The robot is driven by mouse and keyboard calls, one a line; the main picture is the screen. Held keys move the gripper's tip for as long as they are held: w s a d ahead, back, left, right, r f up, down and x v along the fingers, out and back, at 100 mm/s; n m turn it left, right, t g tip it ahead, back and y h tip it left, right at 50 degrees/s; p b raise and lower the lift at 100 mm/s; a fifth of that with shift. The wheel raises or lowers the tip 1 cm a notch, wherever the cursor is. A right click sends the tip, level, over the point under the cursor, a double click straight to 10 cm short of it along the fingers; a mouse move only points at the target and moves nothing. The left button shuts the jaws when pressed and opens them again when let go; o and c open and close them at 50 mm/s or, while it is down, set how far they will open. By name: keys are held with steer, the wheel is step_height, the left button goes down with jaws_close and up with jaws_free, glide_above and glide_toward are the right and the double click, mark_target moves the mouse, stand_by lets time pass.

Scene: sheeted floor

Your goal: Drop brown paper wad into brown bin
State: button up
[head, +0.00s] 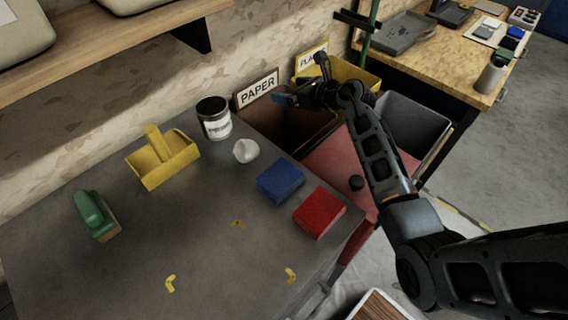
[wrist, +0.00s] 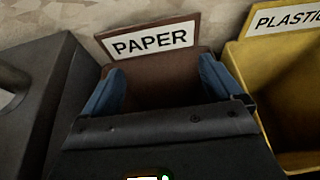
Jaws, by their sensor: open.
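The brown bin (head: 298,128) stands beyond the grey table's edge, with a PAPER sign (head: 257,89) at its back. In the wrist view the brown bin (wrist: 165,84) lies straight ahead under its sign. My gripper (head: 284,99) is over the bin. Its two blue fingers are spread apart in the wrist view (wrist: 160,90), with nothing between them. I see no brown paper wad in either view. The bottom of the bin is hidden by my gripper and by shadow. A whitish crumpled wad (head: 246,151) lies on the table.
A yellow PLASTIC bin (head: 345,72) adjoins the brown bin on the right, with a grey bin (head: 417,122) beyond. The table (head: 205,235) holds a labelled can (head: 214,119), a yellow dustpan-like tray (head: 162,158), a green-handled brush (head: 96,214), a blue block (head: 280,181) and a red block (head: 319,212).

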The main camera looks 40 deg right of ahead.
steer(key=v, duration=0.7)
stand_by(0.4)
